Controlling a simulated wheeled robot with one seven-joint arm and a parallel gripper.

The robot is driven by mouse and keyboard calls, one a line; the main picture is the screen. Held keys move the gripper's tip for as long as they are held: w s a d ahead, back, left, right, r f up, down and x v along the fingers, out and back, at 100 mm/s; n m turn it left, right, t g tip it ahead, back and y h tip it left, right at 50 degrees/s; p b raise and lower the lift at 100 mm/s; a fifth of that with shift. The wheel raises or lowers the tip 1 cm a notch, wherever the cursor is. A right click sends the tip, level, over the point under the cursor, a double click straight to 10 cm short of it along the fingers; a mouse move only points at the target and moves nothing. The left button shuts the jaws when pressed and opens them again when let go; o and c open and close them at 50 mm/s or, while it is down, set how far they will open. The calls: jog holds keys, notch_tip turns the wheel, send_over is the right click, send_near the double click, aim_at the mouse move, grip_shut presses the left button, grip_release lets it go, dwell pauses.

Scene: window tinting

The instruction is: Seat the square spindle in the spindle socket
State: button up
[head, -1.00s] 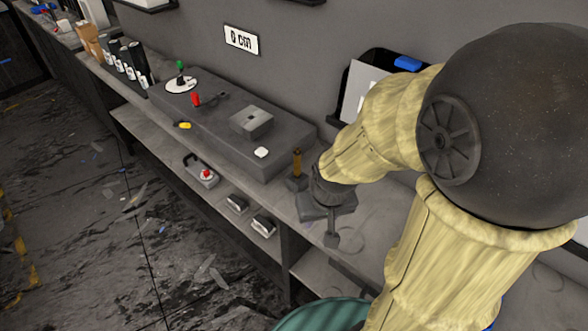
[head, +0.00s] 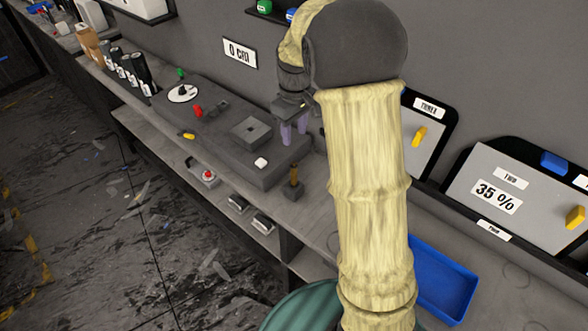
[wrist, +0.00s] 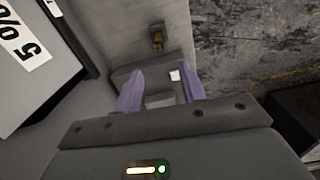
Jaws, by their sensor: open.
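A small upright brass-brown peg, seemingly the square spindle (head: 293,175), stands in a dark block (head: 292,191) on the bench, right of the grey machine. It also shows in the wrist view (wrist: 157,40), beyond the fingertips. The raised grey square block with a small dark recess, perhaps the spindle socket (head: 251,130), sits on top of the machine. My gripper (head: 294,137) is open and empty, with its purple fingers pointing down over the machine's right end, behind the peg and apart from it. In the wrist view, my gripper (wrist: 163,76) has nothing between its fingers.
The grey machine (head: 215,135) carries a red knob (head: 197,111), a white dial (head: 183,93) and a white button (head: 261,162). Wall panels stand at right, above a blue tray (head: 445,278). Dark bottles (head: 138,80) stand at left. Bare bench lies right of the peg.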

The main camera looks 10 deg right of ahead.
aim_at(294, 163)
jog(key=shift+w+a+r+n, duration=0.1)
jog(key=shift+w+r+n, duration=0.2)
jog(key=shift+w+r, duration=0.3)
jog(key=shift+f, duration=0.2)
notch_tip(294, 163, down, 12)
jog(key=shift+p, duration=1.25)
notch_tip(294, 163, down, 5)
jog(key=shift+w+f+p, duration=0.1)
jog(key=shift+p, duration=1.05)
jog(key=shift+s, duration=0.2)
